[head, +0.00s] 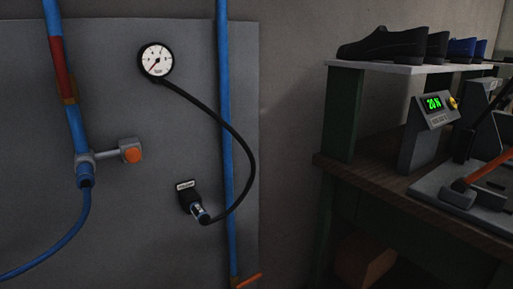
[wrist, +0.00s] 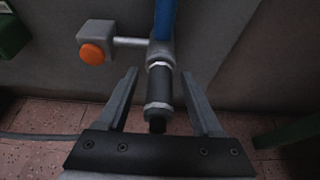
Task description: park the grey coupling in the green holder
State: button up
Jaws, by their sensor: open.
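In the wrist view my gripper (wrist: 160,74) is open, with one finger on each side of a dark grey coupling (wrist: 158,90). Gaps show between the fingers and the coupling. The coupling hangs upright with pale rings, and its upper end meets a grey fitting (wrist: 161,52) under a blue pipe (wrist: 165,20). Its black lower end runs down toward my gripper's base, which hides what is below. A green block (wrist: 12,35), possibly the green holder, is cut off at the left edge. My gripper does not show in the head view.
An orange-faced knob (wrist: 93,52) sticks out left of the fitting. The head view shows a pressure gauge (head: 156,60), its black hose ending at a black holder (head: 187,194), a blue pipe (head: 227,130), and a workbench (head: 400,207) at right.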

grip_shut()
dwell(1.4)
jog(key=s+d+p, duration=0.3)
jog(key=s, duration=0.2)
jog(key=shift+d, duration=0.2)
dwell(1.0)
jog(key=shift+s+p, duration=0.2)
jog(key=shift+p, duration=0.15)
jog(key=s+a+b, duration=0.1)
jog(key=s+a, duration=0.6)
jog(key=a, duration=0.3)
jog(key=s+a+b, duration=0.1)
jog(key=s+a, duration=0.6)
jog(key=a, duration=0.4)
jog(key=shift+s+a+b, duration=0.2)
jog(key=shift+s+b, duration=0.05)
jog(key=shift+b, duration=0.1)
dwell(1.0)
